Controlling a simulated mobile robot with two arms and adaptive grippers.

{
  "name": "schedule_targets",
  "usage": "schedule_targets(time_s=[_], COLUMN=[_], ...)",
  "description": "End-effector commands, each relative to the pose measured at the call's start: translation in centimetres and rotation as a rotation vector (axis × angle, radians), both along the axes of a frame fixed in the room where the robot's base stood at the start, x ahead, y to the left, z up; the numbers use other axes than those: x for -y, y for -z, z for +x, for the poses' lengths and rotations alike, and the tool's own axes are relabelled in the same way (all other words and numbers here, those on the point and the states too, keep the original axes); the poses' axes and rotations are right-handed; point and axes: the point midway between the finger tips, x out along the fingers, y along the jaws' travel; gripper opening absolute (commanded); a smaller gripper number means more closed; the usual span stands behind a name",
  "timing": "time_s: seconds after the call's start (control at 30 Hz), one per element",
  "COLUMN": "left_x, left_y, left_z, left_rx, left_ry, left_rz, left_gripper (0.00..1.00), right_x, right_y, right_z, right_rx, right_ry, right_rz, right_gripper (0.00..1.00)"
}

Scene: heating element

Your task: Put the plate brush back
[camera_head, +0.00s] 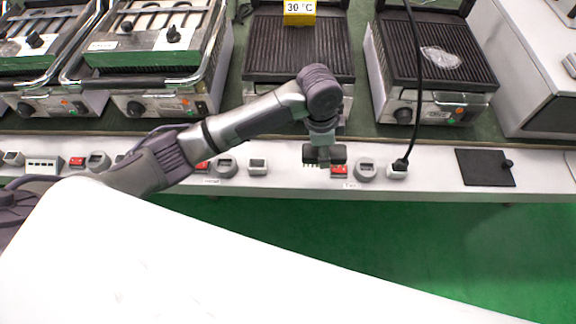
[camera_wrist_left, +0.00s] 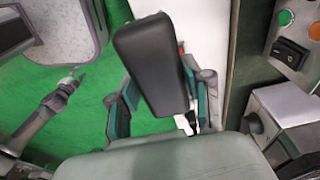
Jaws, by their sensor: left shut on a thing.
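My left gripper (camera_head: 323,164) hangs over the white front ledge, in front of the middle grill. In the left wrist view its teal-lined fingers (camera_wrist_left: 165,100) are shut on a black block-shaped thing, which I take for the plate brush (camera_wrist_left: 152,62). Its lower part is hidden. In the head view the dark head of the gripper hides most of what it holds. A flat black pad (camera_head: 480,169) with a small round knob lies on the ledge to the right. In the left wrist view, what looks like my right arm ends in a small gripper (camera_wrist_left: 76,78), too small to read.
Several contact grills stand along the bench, including the middle grill (camera_head: 298,50) and the right grill (camera_head: 430,62). A yellow 30 °C sign (camera_head: 299,10) is above. A black cable (camera_head: 415,100) drops to a socket (camera_head: 397,171). Red switches line the ledge; green floor lies in front.

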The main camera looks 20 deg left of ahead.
Motion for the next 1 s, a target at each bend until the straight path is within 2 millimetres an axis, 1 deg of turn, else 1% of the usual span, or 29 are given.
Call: schedule_targets(time_s=[0.03,0.2,0.3,0.43,0.53,0.67,0.9,1.0], left_x=[-1.2,-5.0,-7.1,-9.0,-9.7,-9.9,-9.9,-9.9], left_y=[0.6,3.1,4.4,5.6,6.0,6.7,10.0,10.2], left_z=[0.3,1.4,2.0,2.6,2.9,2.9,2.9,2.9], left_rx=[-0.002,-0.003,-0.003,-0.002,-0.001,-0.002,-0.003,0.0], left_ry=[-0.006,-0.008,-0.007,-0.004,-0.002,-0.001,-0.001,-0.001], left_rz=[0.005,0.005,0.003,0.002,0.001,0.0,0.001,0.0], left_gripper=[0.22,0.22,0.22,0.22,0.22,0.22,0.22,0.22], right_x=[0.0,-0.1,-0.2,-0.3,-0.4,-0.4,-0.4,-0.4], right_y=[0.0,0.1,0.2,0.3,0.4,0.5,0.8,0.8], right_z=[0.1,0.4,0.4,0.4,0.4,0.4,0.2,0.2], right_rx=[0.002,0.006,0.007,0.006,0.006,0.005,0.003,0.002], right_ry=[0.0,0.0,0.001,0.001,0.001,0.001,0.001,0.001], right_rz=[0.0,0.001,0.003,0.005,0.005,0.004,0.005,0.005], right_gripper=[0.4,0.4,0.4,0.4,0.4,0.4,0.4,0.4])
